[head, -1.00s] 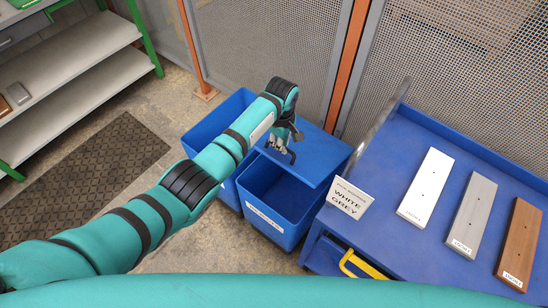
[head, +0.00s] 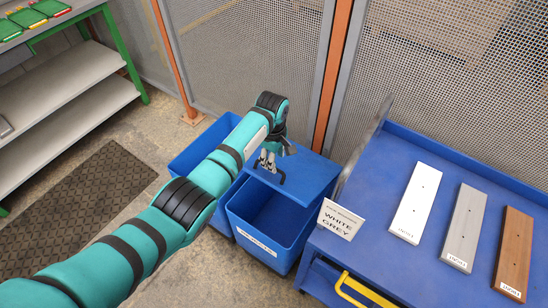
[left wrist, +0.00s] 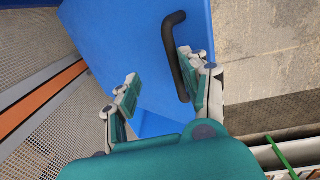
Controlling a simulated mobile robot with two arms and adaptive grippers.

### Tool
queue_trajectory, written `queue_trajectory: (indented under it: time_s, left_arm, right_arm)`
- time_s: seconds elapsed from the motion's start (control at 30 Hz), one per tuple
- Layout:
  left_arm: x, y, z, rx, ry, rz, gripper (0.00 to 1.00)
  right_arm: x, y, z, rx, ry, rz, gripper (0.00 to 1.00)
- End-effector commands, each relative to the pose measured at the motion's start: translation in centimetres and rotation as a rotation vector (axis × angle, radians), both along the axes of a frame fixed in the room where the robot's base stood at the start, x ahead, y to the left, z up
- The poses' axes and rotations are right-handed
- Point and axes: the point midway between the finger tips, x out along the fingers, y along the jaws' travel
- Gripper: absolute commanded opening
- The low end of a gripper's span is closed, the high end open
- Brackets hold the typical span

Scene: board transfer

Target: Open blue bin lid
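The blue bin (head: 262,246) with a white label on its front stands in the middle of the head view. Its flat blue lid (head: 306,178) covers the back part, and the front part is uncovered. A dark bar handle (head: 280,180) is at the lid's left edge; it also shows in the left wrist view (left wrist: 176,50). My left gripper (head: 267,163) is over that edge by the handle. In the left wrist view its fingers (left wrist: 158,75) are apart, with the handle close beside the right-hand finger and nothing clamped. My right gripper is out of view.
A second blue bin (head: 188,155) stands just left, partly behind my arm. A blue cart (head: 385,262) on the right holds white (head: 415,203), grey (head: 464,228) and brown (head: 514,254) boards and a "WHITE GREY" sign (head: 340,219). A mesh fence (head: 250,50) runs behind.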

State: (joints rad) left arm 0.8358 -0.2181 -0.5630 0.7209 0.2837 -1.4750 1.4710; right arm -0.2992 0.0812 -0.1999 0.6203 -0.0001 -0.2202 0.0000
Motion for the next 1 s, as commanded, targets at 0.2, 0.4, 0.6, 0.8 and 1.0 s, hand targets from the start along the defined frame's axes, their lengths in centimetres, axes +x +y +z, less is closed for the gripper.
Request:
queue_trajectory:
  time_s: [0.2, 0.4, 0.6, 0.8, 1.0]
  left_arm:
    - [0.1, -0.3, 0.1, -0.008, -0.005, -0.003, 0.34]
    - [0.1, -0.3, 0.1, -0.008, -0.005, -0.003, 0.34]
    - [0.1, -0.3, 0.1, -0.008, -0.004, -0.002, 0.34]
    - [0.1, -0.3, 0.3, -0.008, -0.005, -0.002, 0.34]
    - [0.0, -0.1, 2.6, -0.009, -0.007, -0.003, 0.34]
  right_arm:
    - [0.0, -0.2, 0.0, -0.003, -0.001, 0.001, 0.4]
    - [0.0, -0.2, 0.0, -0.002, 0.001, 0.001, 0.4]
    - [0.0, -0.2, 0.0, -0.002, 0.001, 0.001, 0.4]
    - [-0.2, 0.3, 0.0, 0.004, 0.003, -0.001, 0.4]
    - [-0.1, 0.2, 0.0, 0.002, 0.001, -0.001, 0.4]
